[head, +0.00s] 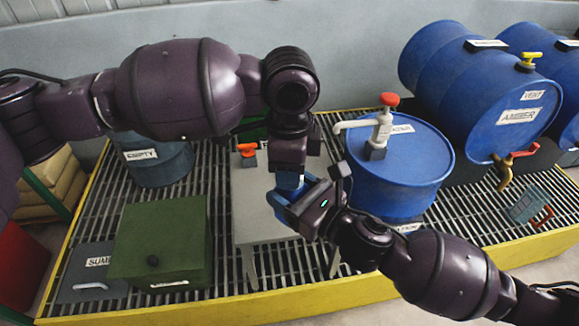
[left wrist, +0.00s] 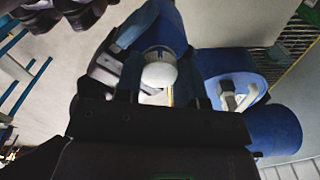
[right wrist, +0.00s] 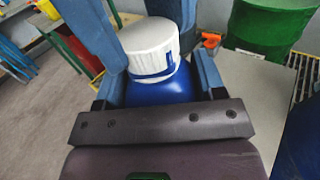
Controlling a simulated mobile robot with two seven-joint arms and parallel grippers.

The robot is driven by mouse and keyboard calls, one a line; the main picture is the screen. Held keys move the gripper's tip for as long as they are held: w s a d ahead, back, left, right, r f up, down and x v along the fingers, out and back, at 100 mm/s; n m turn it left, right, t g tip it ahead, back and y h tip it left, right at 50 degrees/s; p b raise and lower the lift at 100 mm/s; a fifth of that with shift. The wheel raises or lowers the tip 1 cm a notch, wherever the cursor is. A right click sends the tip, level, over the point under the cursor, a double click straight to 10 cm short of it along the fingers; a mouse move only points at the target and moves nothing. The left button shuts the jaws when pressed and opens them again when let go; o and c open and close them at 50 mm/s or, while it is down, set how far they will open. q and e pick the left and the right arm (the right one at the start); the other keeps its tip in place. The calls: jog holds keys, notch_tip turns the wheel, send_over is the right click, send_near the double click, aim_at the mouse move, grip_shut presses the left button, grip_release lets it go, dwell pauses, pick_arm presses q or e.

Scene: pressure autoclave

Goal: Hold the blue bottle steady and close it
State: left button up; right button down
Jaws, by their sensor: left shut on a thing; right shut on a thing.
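The blue bottle (right wrist: 160,92) is upright between the fingers of my right gripper (right wrist: 160,82), which is shut on its body. A white ribbed cap (right wrist: 148,42) sits at the bottle's top, looking slightly tilted; I cannot tell how far it is screwed on. My left gripper (head: 291,183) comes down from above, with its blue fingers around the cap. The cap also shows between the left fingers in the left wrist view (left wrist: 159,74). In the head view both grippers meet over the grey bench (head: 252,210) and hide most of the bottle.
A blue drum (head: 400,175) with a white pump (head: 380,130) and red knob stands close on the right. Large blue drums (head: 480,95) with taps lie behind it. A green box (head: 162,240) and an "EMPTY" drum (head: 158,165) stand left. An orange-handled valve (head: 247,152) is near my left arm.

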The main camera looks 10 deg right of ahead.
pick_arm(q)
jog(key=m, duration=0.4)
jog(key=shift+w, duration=0.1)
jog(key=m, duration=0.4)
jog(key=shift+d, duration=0.1)
jog(key=m, duration=0.7)
jog(key=shift+w+d, duration=0.1)
jog(key=shift+d, duration=0.05)
jog(key=m, duration=0.7)
jog(key=shift+d, duration=0.15)
jog(key=m, duration=0.4)
jog(key=shift+d, duration=0.1)
jog(key=m, duration=0.4)
jog(key=shift+s, duration=0.2)
jog(key=o, duration=0.9)
jog(key=shift+f, duration=0.1)
jog(key=shift+o, duration=0.2)
